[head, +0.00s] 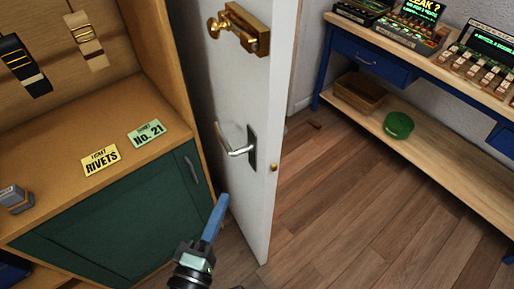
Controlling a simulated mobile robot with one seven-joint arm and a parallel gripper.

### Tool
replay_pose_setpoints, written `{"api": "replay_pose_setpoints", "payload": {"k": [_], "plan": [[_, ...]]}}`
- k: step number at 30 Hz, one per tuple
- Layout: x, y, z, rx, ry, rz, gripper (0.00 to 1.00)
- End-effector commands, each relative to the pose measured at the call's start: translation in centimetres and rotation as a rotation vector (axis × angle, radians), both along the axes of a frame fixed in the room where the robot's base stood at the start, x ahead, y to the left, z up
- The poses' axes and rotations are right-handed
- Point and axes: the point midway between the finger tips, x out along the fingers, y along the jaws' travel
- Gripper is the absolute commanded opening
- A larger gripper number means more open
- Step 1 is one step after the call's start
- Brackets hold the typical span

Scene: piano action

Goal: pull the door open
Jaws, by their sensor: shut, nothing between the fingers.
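The white door (236,90) stands partly open, its free edge toward me and a wide gap to its right. A silver lever handle (238,150) is on the door's left face. A brass lock with a knob (243,28) is higher up on the same face. My gripper (222,202) shows at the bottom centre, with blue fingers pointing up. It is shut and empty. In the picture it lies below the lever and in front of the door's left face, apart from the lever. Whether the fingertips touch the door I cannot tell.
A wooden cabinet with a green door (120,232) stands close on the left, with cards (100,160) on top. Beyond the door on the right is a blue-framed workbench (385,62) with a lower shelf holding a green round box (398,125). The wooden floor (350,215) between is clear.

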Motion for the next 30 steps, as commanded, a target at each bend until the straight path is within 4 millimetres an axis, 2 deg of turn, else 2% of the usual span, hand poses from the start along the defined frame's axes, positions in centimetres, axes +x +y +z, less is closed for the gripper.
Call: {"api": "replay_pose_setpoints", "payload": {"k": [5,17,21,30], "plan": [[1.9,-0.7,0.3,-0.009,-0.001,-0.001,0.0],[9.7,-3.4,0.3,-0.007,-0.001,-0.002,0.0],[10.3,-5.5,0.2,-0.006,0.001,-0.003,0.0],[11.0,-6.8,0.0,-0.005,0.001,0.0,0.0]]}}
